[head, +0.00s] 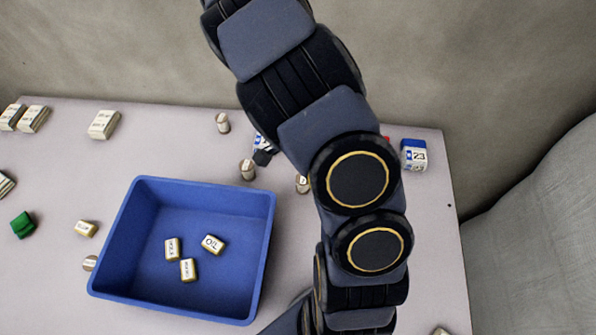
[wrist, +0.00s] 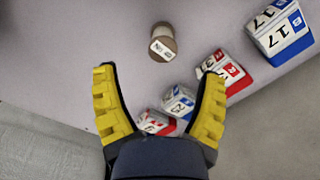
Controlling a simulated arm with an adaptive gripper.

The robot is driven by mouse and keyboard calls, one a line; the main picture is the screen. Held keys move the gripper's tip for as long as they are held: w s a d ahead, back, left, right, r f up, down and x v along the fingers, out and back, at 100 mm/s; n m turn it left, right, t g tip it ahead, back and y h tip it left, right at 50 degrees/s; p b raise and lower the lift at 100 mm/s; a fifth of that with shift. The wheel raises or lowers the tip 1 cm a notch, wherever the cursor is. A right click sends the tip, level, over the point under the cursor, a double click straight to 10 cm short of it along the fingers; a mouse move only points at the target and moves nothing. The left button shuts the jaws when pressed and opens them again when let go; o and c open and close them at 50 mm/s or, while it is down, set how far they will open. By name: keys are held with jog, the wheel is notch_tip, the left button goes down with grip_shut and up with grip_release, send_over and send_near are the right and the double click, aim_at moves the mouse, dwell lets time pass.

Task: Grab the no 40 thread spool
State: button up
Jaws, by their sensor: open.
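In the wrist view, a brown thread spool (wrist: 162,42) with a white label lies on the table, beyond and between my fingertips. Its label seems to show "NO", but the number is too small to read. My gripper (wrist: 159,71) has yellow ridged fingers spread wide, with nothing held between them. In the head view, small spools stand on the table: one at the back (head: 222,123), one by the bin's corner (head: 247,169), and one beside my arm (head: 302,184). I cannot tell which is number 40. My arm hides much of the table there.
A blue bin (head: 268,235) holds three small labelled pieces. A "23" box (head: 413,155) stands at the right. In the wrist view, a "17" box (wrist: 278,32), a red-white box (wrist: 226,72) and a blue-white box (wrist: 178,102) lie near the right finger.

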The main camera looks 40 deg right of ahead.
jog(key=shift+w+f, duration=0.15)
jog(key=shift+f, duration=3.85)
jog(key=c, duration=1.1)
